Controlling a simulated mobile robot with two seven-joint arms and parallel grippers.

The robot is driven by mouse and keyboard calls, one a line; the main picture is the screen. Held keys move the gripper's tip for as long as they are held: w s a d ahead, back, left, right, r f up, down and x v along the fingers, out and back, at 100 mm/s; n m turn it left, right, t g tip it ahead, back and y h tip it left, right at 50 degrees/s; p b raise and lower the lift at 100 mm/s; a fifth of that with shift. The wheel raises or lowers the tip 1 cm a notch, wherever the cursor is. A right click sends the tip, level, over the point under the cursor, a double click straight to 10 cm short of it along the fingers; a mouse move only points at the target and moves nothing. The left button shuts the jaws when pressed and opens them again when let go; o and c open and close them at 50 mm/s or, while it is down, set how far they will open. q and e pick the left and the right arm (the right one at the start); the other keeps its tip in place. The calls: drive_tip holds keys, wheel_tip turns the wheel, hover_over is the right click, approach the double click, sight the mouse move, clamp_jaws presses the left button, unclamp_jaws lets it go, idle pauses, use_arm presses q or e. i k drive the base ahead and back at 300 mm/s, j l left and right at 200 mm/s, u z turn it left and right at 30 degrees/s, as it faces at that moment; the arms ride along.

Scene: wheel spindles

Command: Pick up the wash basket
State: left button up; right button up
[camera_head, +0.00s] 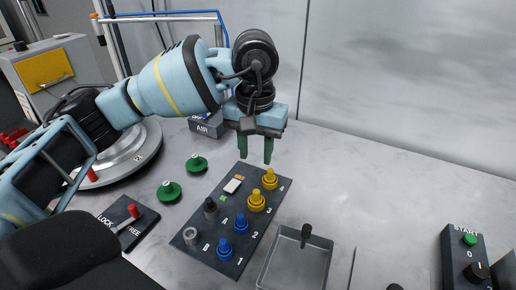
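A grey open-topped metal box with a black-tipped handle (306,235) at its far side stands at the bottom centre. This box (297,262) may be the wash basket or a tank around it; I cannot tell which, and its near end is cut off by the picture's edge. My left gripper (255,152) points down above the bench, behind the box and beyond the dark panel. Its two green fingers are apart with nothing between them. My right gripper is not in view.
A dark panel (222,258) with blue and yellow knobs lies left of the box. Two green knobs (169,191) and a LOCK/FREE lever plate (128,221) are farther left. A START box (466,240) stands right. The bench (365,195) is clear at centre right.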

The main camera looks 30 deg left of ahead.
sight(296, 259)
drive_tip(key=k, duration=1)
